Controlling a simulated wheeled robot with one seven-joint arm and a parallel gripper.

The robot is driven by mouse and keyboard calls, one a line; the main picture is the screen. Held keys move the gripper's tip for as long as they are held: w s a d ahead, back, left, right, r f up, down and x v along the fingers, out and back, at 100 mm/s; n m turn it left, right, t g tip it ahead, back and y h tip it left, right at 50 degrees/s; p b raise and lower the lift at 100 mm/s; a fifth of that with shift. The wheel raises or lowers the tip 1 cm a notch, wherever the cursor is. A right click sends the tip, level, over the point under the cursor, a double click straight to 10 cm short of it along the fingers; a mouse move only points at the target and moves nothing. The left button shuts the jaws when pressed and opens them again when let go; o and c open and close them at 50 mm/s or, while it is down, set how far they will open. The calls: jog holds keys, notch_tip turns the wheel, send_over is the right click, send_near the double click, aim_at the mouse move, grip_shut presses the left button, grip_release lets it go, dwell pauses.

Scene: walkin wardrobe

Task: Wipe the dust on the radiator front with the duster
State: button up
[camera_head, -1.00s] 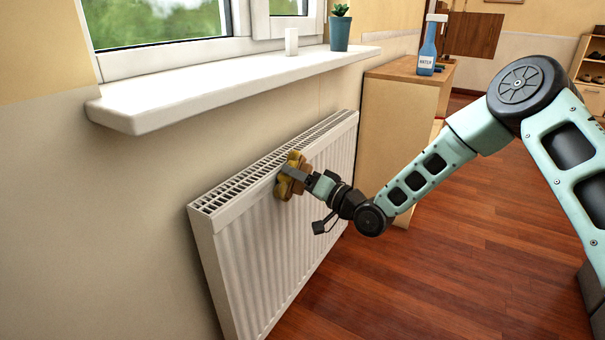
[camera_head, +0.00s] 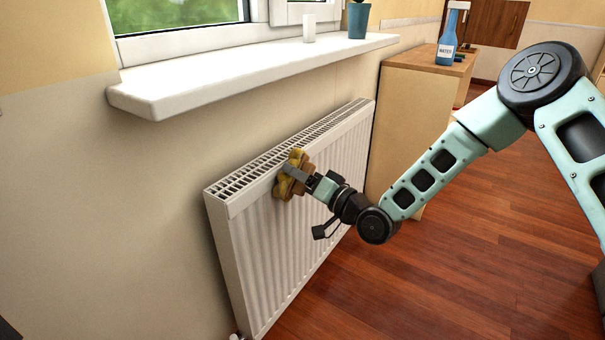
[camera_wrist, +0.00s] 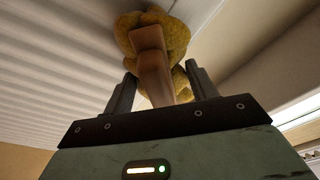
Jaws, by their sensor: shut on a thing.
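The white ribbed radiator (camera_head: 270,247) stands against the wall below the window sill, with a grille along its top. My gripper (camera_head: 298,177) is at the upper part of its front and is shut on the duster. The duster (camera_head: 291,172) has a yellow fluffy head that appears to touch the radiator front just under the top edge. In the wrist view the duster's brown handle (camera_wrist: 152,65) sits between the two dark fingers of my gripper (camera_wrist: 160,88), with the yellow head beyond against the ribbed front (camera_wrist: 55,60). I cannot make out dust on the front.
The white window sill (camera_head: 240,75) juts out above the radiator, with a white cylinder (camera_head: 309,28) and a potted plant (camera_head: 357,20) on it. A wooden cabinet (camera_head: 400,120) with a blue bottle (camera_head: 447,45) stands just past the radiator. The wooden floor (camera_head: 440,270) in front is clear.

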jog(key=shift+s+a, duration=1.1)
jog(key=shift+s, duration=0.25)
jog(key=shift+s+a, duration=1.05)
jog(key=shift+s, duration=0.25)
jog(key=shift+d+r+v, duration=0.1)
jog(key=shift+r+v, duration=0.05)
jog(key=shift+v, duration=1.35)
jog(key=shift+d+r+v, duration=0.15)
jog(key=shift+v, duration=1.3)
jog(key=shift+w, duration=0.2)
jog(key=v, duration=0.3)
jog(key=shift+w+d+r, duration=0.15)
jog(key=shift+r, duration=0.05)
jog(key=shift+s+a+f+x, duration=0.1)
jog(key=shift+f+x, duration=0.05)
jog(key=shift+x, duration=1)
jog(key=shift+s+a+f+x, duration=0.1)
jog(key=shift+x, duration=1.1)
jog(key=shift+s+a+f+x, duration=0.1)
jog(key=shift+a+f+x, duration=0.05)
jog(key=shift+x, duration=1)
